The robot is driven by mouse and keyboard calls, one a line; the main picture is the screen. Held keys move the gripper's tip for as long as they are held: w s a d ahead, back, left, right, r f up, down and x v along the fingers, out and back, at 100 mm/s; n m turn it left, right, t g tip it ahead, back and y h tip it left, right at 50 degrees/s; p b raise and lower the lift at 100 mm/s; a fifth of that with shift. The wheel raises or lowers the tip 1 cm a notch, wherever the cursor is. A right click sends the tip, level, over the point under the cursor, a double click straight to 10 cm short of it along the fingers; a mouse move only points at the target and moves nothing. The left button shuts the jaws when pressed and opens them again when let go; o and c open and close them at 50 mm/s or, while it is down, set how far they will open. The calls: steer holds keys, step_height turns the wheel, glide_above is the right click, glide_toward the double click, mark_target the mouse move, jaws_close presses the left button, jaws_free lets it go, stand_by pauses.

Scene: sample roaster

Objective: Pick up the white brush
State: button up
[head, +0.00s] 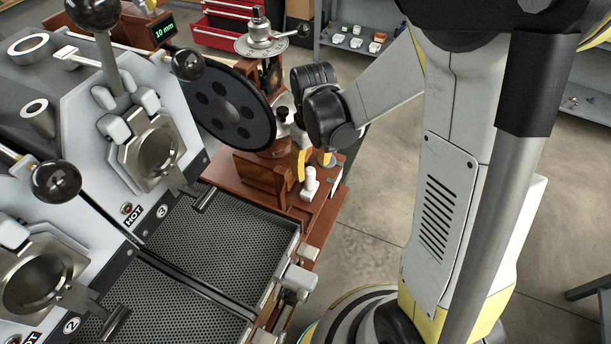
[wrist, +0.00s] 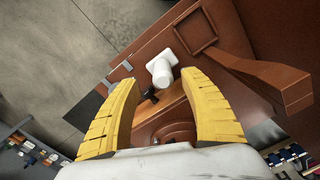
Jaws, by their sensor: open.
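The white brush (head: 310,184) stands on the reddish-brown wooden board, a small upright white piece with a rounded top and wider base. In the wrist view the brush (wrist: 161,71) shows between and just beyond the yellow fingertips. My gripper (head: 312,161) is open, its two yellow fingers pointing down just above and behind the brush. In the wrist view the gripper (wrist: 160,80) has empty space between its fingers, with no clear contact with the brush.
A brown wooden grinder base (head: 262,178) with a large black wheel (head: 231,107) stands close left of my gripper. The roaster's perforated tray (head: 222,240) lies in front. A small black part (wrist: 149,97) sits near the brush. Open floor (head: 375,235) lies right.

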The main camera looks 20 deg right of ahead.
mark_target(310, 183)
steer(key=f+b, duration=0.1)
steer(key=f, duration=0.2)
steer(key=f+b, duration=0.1)
steer(key=f, duration=0.3)
steer(key=shift+a, duration=0.2)
steer(key=shift+s+r, duration=0.1)
jaws_close()
